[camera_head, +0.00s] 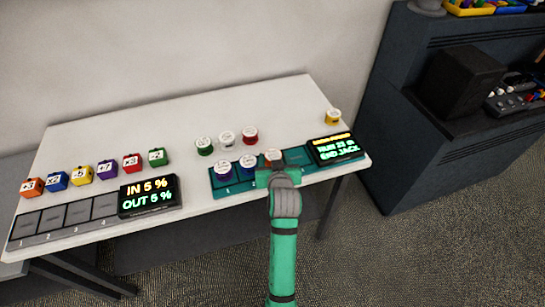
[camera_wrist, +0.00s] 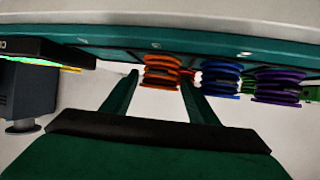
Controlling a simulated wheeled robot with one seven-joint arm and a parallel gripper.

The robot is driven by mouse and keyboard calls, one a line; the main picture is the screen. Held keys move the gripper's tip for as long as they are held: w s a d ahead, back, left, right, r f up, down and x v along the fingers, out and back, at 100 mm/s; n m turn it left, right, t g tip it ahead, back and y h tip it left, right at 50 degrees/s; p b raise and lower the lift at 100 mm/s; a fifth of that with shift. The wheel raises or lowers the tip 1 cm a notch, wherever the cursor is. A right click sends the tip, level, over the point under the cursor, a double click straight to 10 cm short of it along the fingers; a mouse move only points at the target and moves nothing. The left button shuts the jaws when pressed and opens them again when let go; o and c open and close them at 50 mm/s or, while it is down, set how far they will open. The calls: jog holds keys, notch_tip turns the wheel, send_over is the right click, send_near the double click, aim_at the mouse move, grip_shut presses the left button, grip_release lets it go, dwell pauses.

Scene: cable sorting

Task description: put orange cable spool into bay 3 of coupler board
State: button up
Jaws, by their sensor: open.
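The orange cable spool (camera_head: 273,155) stands at bay 3 of the teal coupler board (camera_head: 238,190), partly hidden behind my gripper (camera_head: 278,172). In the wrist view, which looks upside down, the orange spool (camera_wrist: 161,71) rests against the board (camera_wrist: 120,48). My gripper (camera_wrist: 160,84) is open, with one finger on each side of the spool's outline; I cannot tell whether they touch it. A purple spool (camera_head: 223,167) stands in bay 1 and a blue spool (camera_head: 248,162) in bay 2. Bay 4 (camera_head: 297,157) is empty.
Green (camera_head: 204,146), white (camera_head: 227,138) and red (camera_head: 250,136) spools stand behind the board. A yellow spool (camera_head: 332,117) is at the table's far right. A lit display (camera_head: 336,149) adjoins bay 4. Several coloured blocks, a grey tray (camera_head: 62,217) and another display (camera_head: 149,195) occupy the left.

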jog(key=v, duration=1)
jog(key=s+a+f+m+t+h, duration=0.1)
jog(key=s+f, duration=0.5)
jog(key=s, duration=0.3)
jog(key=s+a+f+m+h, duration=0.1)
jog(key=s+f, duration=0.5)
jog(key=s, duration=0.4)
jog(key=s+r, duration=0.2)
jog(key=s, duration=0.7)
jog(key=s+r+t, duration=0.1)
jog(key=s+r, duration=0.1)
jog(key=s, duration=0.8)
jog(key=shift+d+n+t, duration=0.3)
jog(key=shift+d, duration=0.05)
